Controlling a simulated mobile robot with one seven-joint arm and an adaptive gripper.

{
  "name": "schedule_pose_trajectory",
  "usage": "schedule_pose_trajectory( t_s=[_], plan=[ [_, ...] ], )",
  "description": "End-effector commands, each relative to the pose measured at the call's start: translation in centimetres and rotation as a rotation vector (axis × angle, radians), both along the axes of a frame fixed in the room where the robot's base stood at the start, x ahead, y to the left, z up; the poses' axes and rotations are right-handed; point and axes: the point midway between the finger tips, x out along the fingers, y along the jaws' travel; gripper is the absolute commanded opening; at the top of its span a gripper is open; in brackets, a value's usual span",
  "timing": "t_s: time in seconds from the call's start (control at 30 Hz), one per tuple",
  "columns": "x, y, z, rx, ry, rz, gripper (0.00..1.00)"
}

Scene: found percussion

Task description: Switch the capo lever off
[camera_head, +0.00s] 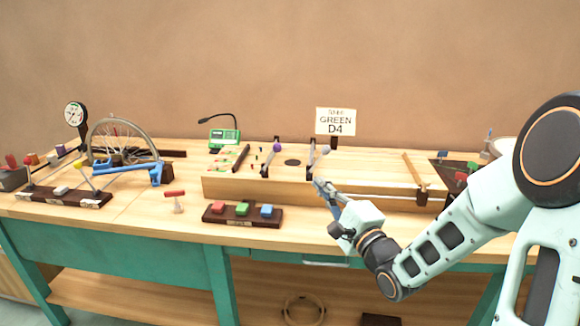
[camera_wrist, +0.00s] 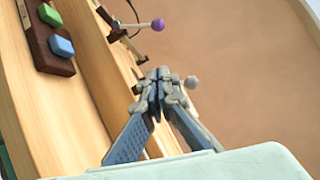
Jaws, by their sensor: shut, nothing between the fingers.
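A long wooden string box (camera_head: 250,188) stands on the bench with two levers across it. One lever has a purple knob (camera_head: 277,147), seen also in the wrist view (camera_wrist: 157,24). The other has a grey knob (camera_head: 325,150), seen also in the wrist view (camera_wrist: 191,82). I cannot tell from a label which is the capo lever. My gripper (camera_head: 319,184) is shut and empty at the front edge of the box, near the grey-knobbed lever. In the wrist view its closed fingertips (camera_wrist: 159,76) hide part of that lever; I cannot tell whether they touch it.
A dark block with red, green and blue buttons (camera_head: 242,223) lies in front of the box. A sign reading GREEN D4 (camera_head: 335,121) stands behind it. A green device (camera_head: 224,136) with a lamp is at the back. A bicycle wheel (camera_head: 92,141) stands left.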

Motion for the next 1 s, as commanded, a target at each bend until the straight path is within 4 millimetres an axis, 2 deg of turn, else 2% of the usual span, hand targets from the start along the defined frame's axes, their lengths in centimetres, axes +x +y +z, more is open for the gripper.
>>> schedule_pose_trajectory(
  t_s=[0.13, 0.57, 0.77, 1.0],
  plan=[
    [-0.4, -0.3, 0.2, 0.060, -0.002, 0.010, 0.00],
    [-0.1, 0.0, 0.4, 0.063, -0.003, 0.011, 0.00],
    [2.4, 1.5, 0.8, 0.063, -0.005, 0.013, 0.00],
    [6.6, 4.0, 1.6, 0.063, -0.003, 0.012, 0.00]
  ],
)
